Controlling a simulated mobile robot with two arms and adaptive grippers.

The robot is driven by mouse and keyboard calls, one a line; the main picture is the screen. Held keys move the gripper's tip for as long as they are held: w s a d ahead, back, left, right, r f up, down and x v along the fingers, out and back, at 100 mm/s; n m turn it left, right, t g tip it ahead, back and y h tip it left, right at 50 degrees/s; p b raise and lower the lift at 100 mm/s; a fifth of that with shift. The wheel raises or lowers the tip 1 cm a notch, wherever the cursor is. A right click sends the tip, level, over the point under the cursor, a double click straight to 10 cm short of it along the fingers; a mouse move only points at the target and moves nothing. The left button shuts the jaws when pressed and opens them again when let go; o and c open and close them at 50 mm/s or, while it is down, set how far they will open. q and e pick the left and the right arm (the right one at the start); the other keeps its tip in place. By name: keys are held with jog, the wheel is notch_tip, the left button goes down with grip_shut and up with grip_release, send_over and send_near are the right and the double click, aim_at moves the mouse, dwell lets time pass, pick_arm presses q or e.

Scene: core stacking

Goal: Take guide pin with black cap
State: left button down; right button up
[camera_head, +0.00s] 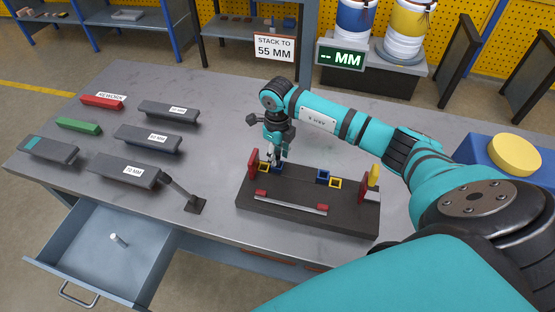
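A small pale pin (117,239) is in the open drawer (75,258) at the lower left; I cannot make out a black cap on it. My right gripper (276,158) points down at the left end of the dark stacking fixture (305,208), close to a blue block (278,168) and a red end post (253,163). Its fingers are too small and dark to tell whether they are open or hold anything. My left gripper is not in view.
Several dark labelled bars (148,137), a red bar (101,101) and a green bar (79,126) lie on the left of the grey table. A black lever (179,188) stands left of the fixture. A blue box with a yellow button (515,155) is at the right.

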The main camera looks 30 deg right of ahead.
grip_shut()
jog(key=shift+r, duration=0.1)
